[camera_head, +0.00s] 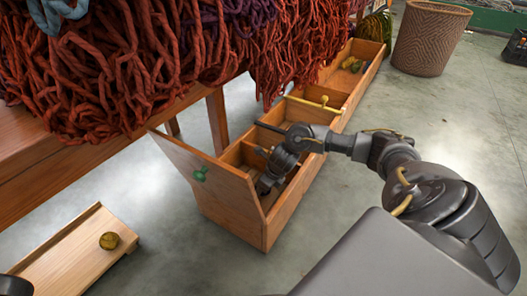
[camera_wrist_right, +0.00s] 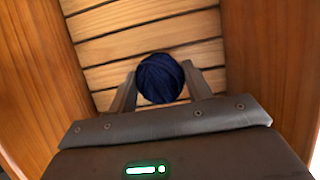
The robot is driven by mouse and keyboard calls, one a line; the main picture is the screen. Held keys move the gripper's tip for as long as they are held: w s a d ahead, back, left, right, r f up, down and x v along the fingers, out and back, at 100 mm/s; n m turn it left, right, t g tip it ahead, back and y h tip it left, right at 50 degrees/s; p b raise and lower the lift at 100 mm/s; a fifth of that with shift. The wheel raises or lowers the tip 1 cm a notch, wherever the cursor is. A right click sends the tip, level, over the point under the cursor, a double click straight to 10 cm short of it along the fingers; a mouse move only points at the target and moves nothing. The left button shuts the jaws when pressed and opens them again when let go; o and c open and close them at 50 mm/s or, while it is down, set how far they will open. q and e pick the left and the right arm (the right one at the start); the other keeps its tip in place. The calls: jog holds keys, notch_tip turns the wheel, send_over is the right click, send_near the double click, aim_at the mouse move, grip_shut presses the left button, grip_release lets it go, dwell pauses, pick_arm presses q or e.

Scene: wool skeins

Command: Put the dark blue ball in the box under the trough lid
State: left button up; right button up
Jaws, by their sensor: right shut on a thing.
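The dark blue ball (camera_wrist_right: 160,80) of yarn is between the fingers of my right gripper (camera_wrist_right: 159,74) in the right wrist view. The gripper is shut on it, above a slatted wooden floor between wooden walls. In the head view my right gripper (camera_head: 265,186) reaches into the near compartment of the long wooden trough (camera_head: 232,205); the ball is hidden there. The trough lid (camera_head: 212,172), a wooden panel with a green knob (camera_head: 200,174), stands tilted up at the left of that compartment.
A wooden tray (camera_head: 75,255) with an olive ball (camera_head: 109,240) lies at lower left. Red wool (camera_head: 130,60) hangs over the table (camera_head: 90,165) beside the trough. A yellow bar (camera_head: 318,104) crosses the trough. A woven basket (camera_head: 430,40) stands behind.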

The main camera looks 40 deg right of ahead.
notch_tip(320, 180, down, 3)
jog(key=shift+r+b, duration=0.15)
jog(key=shift+b, duration=0.45)
jog(key=shift+r, duration=0.15)
jog(key=shift+c, duration=0.5)
jog(key=o, duration=1.1)
jog(key=shift+c, duration=0.2)
jog(key=p+v, duration=0.7)
jog(key=v, duration=0.5)
jog(key=shift+p, duration=0.4)
